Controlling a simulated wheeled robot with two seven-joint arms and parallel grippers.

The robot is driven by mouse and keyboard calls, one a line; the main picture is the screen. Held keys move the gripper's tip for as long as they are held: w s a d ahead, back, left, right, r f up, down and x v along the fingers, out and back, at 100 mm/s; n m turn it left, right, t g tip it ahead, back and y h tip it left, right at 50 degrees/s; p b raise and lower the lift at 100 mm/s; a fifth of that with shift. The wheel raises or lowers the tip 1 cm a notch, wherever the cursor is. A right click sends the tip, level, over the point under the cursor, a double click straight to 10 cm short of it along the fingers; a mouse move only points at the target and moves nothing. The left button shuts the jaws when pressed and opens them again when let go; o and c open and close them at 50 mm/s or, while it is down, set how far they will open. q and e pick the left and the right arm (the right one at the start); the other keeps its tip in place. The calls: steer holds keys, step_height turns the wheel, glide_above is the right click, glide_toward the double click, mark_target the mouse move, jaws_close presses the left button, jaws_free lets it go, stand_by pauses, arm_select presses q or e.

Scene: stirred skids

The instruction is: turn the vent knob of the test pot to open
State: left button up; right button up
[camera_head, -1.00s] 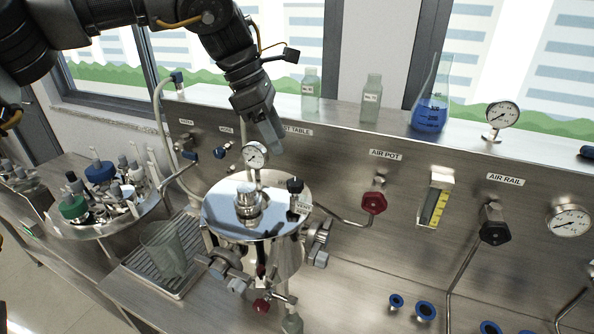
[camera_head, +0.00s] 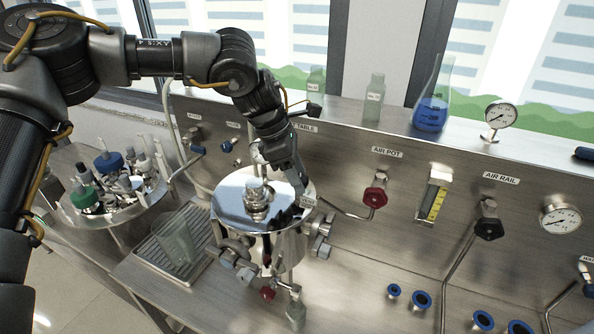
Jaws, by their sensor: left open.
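The test pot (camera_head: 232,211) is a steel vessel with a shiny flat lid and a round fitting (camera_head: 256,193) in the middle of the lid. My left gripper (camera_head: 298,188) points down over the right rim of the lid, by the small vent label (camera_head: 307,201). Its jaws are open. The black vent knob is hidden behind the gripper, so I cannot tell its angle or whether the fingers touch it. My right gripper is not in view.
A red knob (camera_head: 375,197) and a black knob (camera_head: 489,229) sit on the steel panel to the right. The pot's gauge is mostly hidden behind my arm. A glass beaker (camera_head: 178,243) stands on a drain tray at left. Bottles and a blue-filled flask (camera_head: 431,113) line the ledge.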

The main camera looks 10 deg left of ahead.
arm_select(q)
steer(key=shift+c, duration=0.5)
steer(key=shift+d, duration=0.1)
steer(key=c, duration=0.9)
steer(key=shift+f+n+b, duration=0.1)
steer(key=shift+n+b, duration=0.2)
steer(key=shift+b, duration=0.3)
steer(key=shift+f+n+t+b, duration=0.1)
steer(key=shift+n+t+b, duration=0.5)
steer(key=shift+n+b, duration=0.45)
steer(key=n+y+b, duration=0.1)
steer(key=n+b, duration=0.1)
steer(key=shift+s+d+n+t, duration=0.1)
steer(key=shift+n+t, duration=0.25)
steer(key=shift+t, duration=0.05)
steer(key=n+b, duration=0.2)
steer(key=shift+n+t+y, duration=0.4)
steer(key=shift+s+r+n+y+b, duration=0.1)
steer(key=shift+r+n+y+b, duration=0.2)
steer(key=shift+n, duration=0.6)
steer(key=shift+d+n+t+y, duration=0.1)
steer(key=shift+n+t+y, duration=0.3)
steer(key=shift+n, duration=0.5)
steer(key=shift+n+y, duration=0.5)
steer(key=shift+n, duration=0.7)
steer(key=shift+d+n+y+p, duration=0.15)
steer(key=shift+n+y+p, duration=0.35)
steer(key=shift+n, duration=1.1)
